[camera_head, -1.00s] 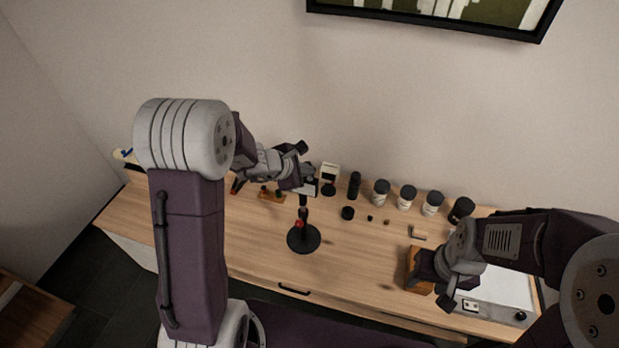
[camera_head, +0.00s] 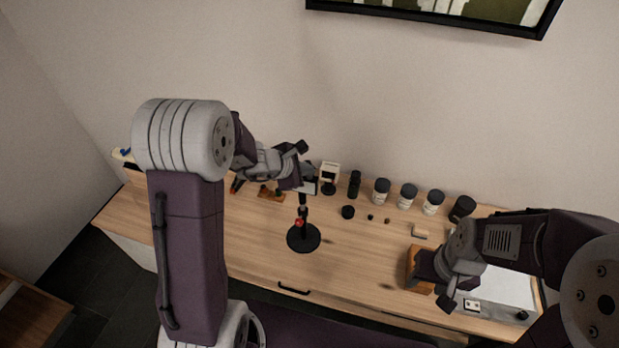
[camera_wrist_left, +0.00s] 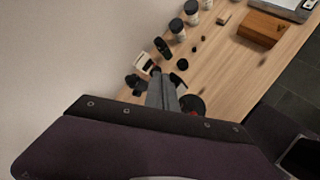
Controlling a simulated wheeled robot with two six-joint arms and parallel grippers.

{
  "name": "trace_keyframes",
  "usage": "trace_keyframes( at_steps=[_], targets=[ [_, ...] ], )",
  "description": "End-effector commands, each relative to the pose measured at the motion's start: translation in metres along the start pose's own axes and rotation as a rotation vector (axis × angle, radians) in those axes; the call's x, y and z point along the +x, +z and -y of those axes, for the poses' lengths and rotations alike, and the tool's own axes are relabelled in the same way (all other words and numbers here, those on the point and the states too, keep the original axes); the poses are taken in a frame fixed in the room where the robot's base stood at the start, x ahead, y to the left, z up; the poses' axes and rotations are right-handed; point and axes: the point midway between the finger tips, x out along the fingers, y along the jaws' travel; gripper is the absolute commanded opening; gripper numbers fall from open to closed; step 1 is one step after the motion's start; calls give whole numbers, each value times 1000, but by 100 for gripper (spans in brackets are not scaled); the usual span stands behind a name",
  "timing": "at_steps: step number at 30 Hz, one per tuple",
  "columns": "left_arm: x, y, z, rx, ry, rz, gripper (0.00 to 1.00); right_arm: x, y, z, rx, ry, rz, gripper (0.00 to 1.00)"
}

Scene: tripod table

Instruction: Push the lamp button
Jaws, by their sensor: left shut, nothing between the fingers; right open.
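A black stand (camera_head: 303,238) with a round base and a red knob stands upright on the wooden table. A small pale panel (camera_head: 311,186) shows at its top, partly behind my left gripper; it may be the lamp. I cannot make out a button on it. My left gripper (camera_head: 303,178) is shut and empty at the stand's top; whether it touches cannot be told. In the left wrist view its grey fingers (camera_wrist_left: 166,92) point towards the stand, whose base (camera_wrist_left: 192,105) is partly hidden. My right gripper (camera_head: 447,287) is open, over the table's right side.
Several dark-capped jars (camera_head: 408,197) stand along the back of the wooden table (camera_head: 350,265). A small white device (camera_head: 329,173) is behind the stand. A wooden block (camera_head: 416,268) and a pale flat box (camera_head: 507,287) are near my right gripper. The table's front middle is clear.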

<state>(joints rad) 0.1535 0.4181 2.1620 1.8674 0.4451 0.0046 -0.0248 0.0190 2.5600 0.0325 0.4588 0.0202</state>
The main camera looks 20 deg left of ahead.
Motion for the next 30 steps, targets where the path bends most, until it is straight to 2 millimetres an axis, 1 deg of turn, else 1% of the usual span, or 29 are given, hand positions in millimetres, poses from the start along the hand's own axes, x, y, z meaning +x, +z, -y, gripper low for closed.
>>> trace_keyframes(
  at_steps=[1,10,21,26,30],
  targets=[
    [3,-2,2,1,0,0,0,5,0,0,0,0,0,48],
    [1,-1,1,1,0,0,0,3,0,0,0,0,0,48],
    [4,-3,3,1,0,0,0,7,1,0,0,0,0,48],
    [2,-2,1,1,0,0,0,6,1,0,0,0,0,48],
    [-3,3,-3,1,1,0,0,0,0,0,0,0,0,48]
  ],
)
